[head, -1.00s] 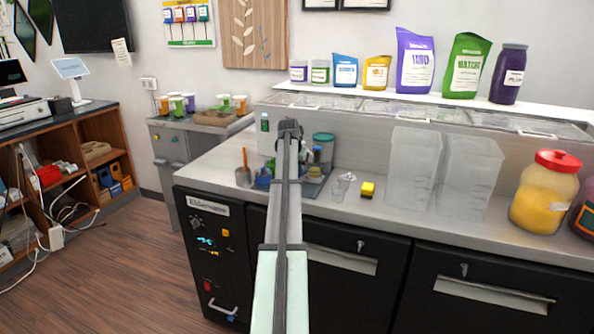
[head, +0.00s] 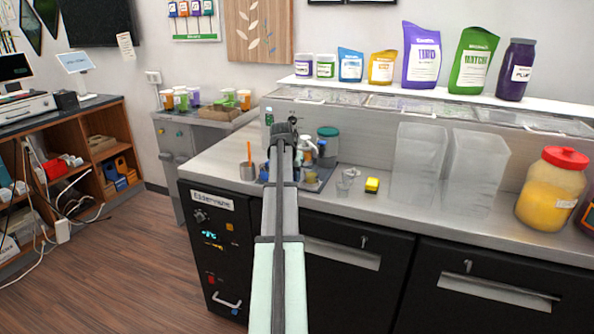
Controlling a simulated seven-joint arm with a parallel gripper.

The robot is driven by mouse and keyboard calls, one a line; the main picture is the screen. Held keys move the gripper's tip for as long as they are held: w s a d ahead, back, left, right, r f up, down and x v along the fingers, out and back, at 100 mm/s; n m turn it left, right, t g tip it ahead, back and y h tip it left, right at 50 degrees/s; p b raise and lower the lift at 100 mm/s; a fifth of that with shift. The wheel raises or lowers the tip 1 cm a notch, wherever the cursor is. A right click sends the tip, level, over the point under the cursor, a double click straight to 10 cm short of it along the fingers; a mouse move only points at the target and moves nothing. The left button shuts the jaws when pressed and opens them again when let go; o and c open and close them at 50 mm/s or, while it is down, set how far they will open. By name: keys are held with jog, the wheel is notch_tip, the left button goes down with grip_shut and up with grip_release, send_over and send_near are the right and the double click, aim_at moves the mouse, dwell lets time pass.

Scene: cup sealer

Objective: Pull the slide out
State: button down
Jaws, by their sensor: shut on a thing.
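My arm (head: 277,225) reaches from the bottom edge to the back left of the steel counter. Its dark far end (head: 283,130) stands in front of a pale machine against the back wall of the counter. Only a small green patch (head: 269,116) of that machine shows to the left of the arm, and I cannot tell whether it is the cup sealer. The slide cannot be made out. My gripper's fingers do not show, as the arm covers that spot, so what they hold is hidden.
An orange-handled tool in a metal cup (head: 249,170) stands left of the arm. Right of it are a teal-lidded tub (head: 328,142), a clear cup (head: 345,184), a yellow sponge (head: 372,185), clear bins (head: 416,165) and a red-lidded jar (head: 553,190). The front counter edge is mostly clear.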

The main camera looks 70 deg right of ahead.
jog(key=shift+a, duration=0.25)
jog(key=c, duration=1.1)
grip_release()
jog(key=shift+r, duration=0.1)
jog(key=v, duration=1.3)
jog(key=shift+a+r, duration=0.1)
jog(key=shift+r, duration=0.15)
